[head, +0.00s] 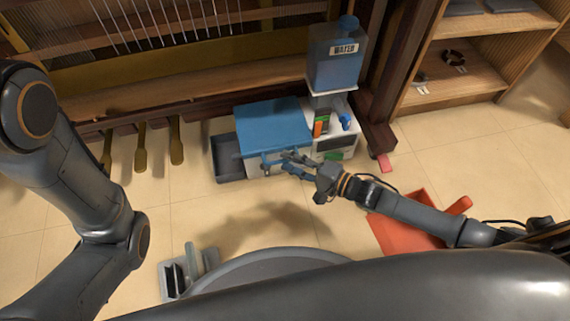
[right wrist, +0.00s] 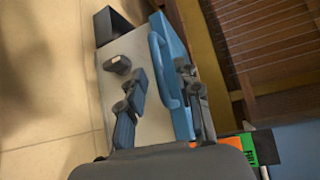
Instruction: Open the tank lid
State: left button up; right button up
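The tank is a white box (right wrist: 122,75) with a blue lid (head: 273,124), on the floor against the piano. The lid lies flat and looks closed. A blue loop handle (right wrist: 168,72) sticks out from the lid's front edge. My right gripper (head: 285,162) is at that front edge. In the right wrist view its fingers (right wrist: 162,92) are apart, with the handle in the gap between them; contact is not clear. A dark knob (right wrist: 118,64) is on the tank's front face. My left arm crosses the left of the head view, and its gripper is out of frame.
A dark grey bin (head: 226,160) is close on the left. A red tray (head: 400,235) lies under my right forearm. A wooden shelf (head: 470,75) is at right.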

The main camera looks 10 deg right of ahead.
jog(key=shift+b+x, duration=0.35)
jog(key=shift+x, duration=0.7)
grip_shut()
